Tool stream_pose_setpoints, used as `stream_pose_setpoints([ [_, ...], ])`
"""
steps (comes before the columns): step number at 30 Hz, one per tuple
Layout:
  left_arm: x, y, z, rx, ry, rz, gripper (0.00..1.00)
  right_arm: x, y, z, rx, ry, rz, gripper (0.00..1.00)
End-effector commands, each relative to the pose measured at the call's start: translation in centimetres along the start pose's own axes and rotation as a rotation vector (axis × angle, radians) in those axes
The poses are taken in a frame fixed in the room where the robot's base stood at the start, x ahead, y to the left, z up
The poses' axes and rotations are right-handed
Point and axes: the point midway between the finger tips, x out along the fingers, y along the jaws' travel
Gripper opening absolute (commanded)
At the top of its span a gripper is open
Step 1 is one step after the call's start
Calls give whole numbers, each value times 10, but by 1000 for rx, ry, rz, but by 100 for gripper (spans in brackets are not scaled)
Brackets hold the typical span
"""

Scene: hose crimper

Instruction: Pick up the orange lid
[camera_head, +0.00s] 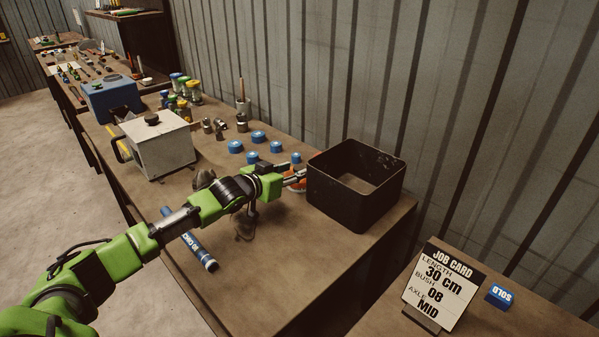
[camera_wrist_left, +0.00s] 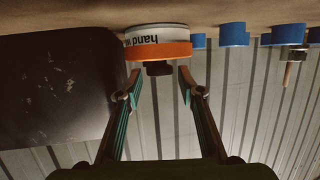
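The orange lid (camera_wrist_left: 160,50) sits against a white band lettered "hand w..." and has a black knob (camera_wrist_left: 158,69); the wrist view shows them upside down. In the head view only a small orange part (camera_head: 297,184) shows, mostly hidden by my left gripper (camera_head: 293,178), beside the black bin. In the left wrist view my left gripper (camera_wrist_left: 160,90) is open and empty. Its fingertips are spread to either side of the knob, just short of the lid. I see no contact. My right gripper is not in view.
The open black bin (camera_head: 343,203) stands close to the right of the left gripper. Several blue caps (camera_head: 258,136) lie behind it. A white box machine (camera_head: 155,147) and a blue tube (camera_head: 190,241) are to the left. A job card (camera_head: 439,285) stands at front right.

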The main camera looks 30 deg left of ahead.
Motion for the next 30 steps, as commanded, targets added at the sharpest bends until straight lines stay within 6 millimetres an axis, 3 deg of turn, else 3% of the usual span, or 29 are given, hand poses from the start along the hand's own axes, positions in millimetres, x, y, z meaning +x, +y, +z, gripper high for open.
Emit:
stream_pose_setpoints([
  [6,22,0,-1,-1,0,0,35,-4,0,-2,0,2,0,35],
  [14,24,0,0,1,0,0,35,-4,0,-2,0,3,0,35],
  [15,24,0,0,0,0,0,33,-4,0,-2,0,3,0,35],
  [18,24,0,0,0,0,0,8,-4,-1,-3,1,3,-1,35],
  [30,23,0,-1,1,0,0,8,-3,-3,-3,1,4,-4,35],
])
